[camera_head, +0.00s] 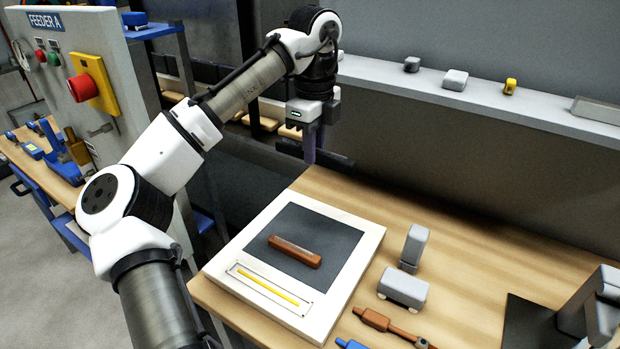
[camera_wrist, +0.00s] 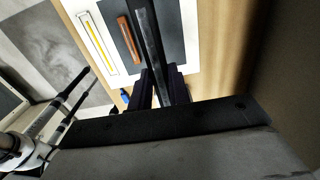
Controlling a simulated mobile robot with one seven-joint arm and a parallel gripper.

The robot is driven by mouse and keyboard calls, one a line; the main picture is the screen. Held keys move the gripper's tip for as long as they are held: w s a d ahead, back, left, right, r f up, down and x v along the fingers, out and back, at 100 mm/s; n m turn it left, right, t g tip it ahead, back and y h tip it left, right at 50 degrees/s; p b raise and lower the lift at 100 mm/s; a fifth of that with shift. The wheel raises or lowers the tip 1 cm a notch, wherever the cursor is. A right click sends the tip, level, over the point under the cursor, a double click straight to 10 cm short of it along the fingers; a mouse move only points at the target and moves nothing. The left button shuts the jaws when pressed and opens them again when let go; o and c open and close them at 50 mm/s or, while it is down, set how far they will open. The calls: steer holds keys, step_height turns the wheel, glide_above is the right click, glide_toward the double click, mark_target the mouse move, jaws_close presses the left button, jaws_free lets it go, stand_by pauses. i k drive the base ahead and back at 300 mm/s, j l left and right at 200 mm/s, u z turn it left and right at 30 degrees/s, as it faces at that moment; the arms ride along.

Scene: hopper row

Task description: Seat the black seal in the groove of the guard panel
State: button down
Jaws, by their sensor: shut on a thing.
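The guard panel (camera_head: 365,243) is a pale board with a dark grey middle, lying flat on the wooden bench. Near its front edge, a thin outlined rectangle holds a yellow strip (camera_head: 268,285); this looks like the groove, though its depth cannot be told. My gripper (camera_head: 310,158) is raised beyond the panel's back edge, fingers down. It is shut on a long dark bar, which appears to be the black seal (camera_head: 338,160). In the wrist view, the seal (camera_wrist: 149,40) runs between the fingers (camera_wrist: 160,84) and sticks out well past them. The seal is apart from the panel.
A brown bar (camera_head: 295,250) lies on the panel's dark middle. Grey blocks (camera_head: 403,288) and a brown-handled tool (camera_head: 390,326) are on the bench to the right. A grey ledge (camera_head: 430,88) with small items runs behind. A feeder cabinet (camera_head: 85,45) stands left.

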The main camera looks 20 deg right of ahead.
mark_target(267, 288)
steer(key=k+j, duration=0.2)
steer(key=k, duration=0.3)
steer(key=k+j, duration=0.25)
steer(key=k, duration=0.2)
steer(key=k+j, duration=0.2)
steer(key=k, duration=0.3)
